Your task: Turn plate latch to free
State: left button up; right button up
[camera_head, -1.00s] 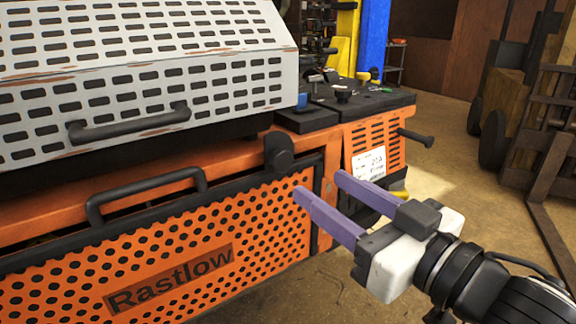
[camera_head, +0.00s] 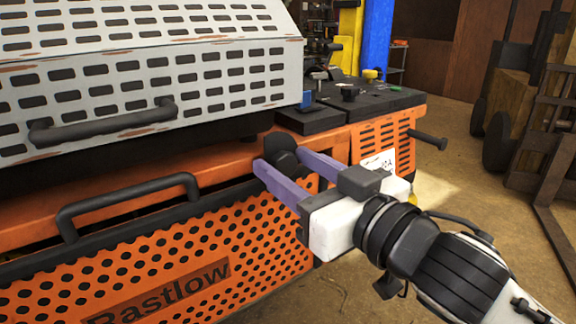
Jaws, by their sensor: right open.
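The plate latch (camera_head: 281,142) is a black knob at the top right corner of the orange perforated plate (camera_head: 150,262) marked "Rastlow". My right gripper (camera_head: 277,157) is open, with its two purple fingers reaching toward the latch. One finger lies at the latch's lower left and the other at its right, so the latch shows between the fingertips. I cannot tell whether either finger touches it. The lower part of the latch is partly hidden by the fingers. My left gripper is not in view.
A black handle (camera_head: 128,203) stands out from the plate's top edge. Above is a grey slotted hood (camera_head: 180,75) with a dark handle. A black deck with knobs (camera_head: 375,101) lies behind the gripper. A black peg (camera_head: 428,139) sticks out at right.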

jog(key=c, duration=0.9)
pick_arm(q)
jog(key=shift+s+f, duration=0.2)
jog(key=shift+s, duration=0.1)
pick_arm(e)
jog(key=shift+c, duration=0.6)
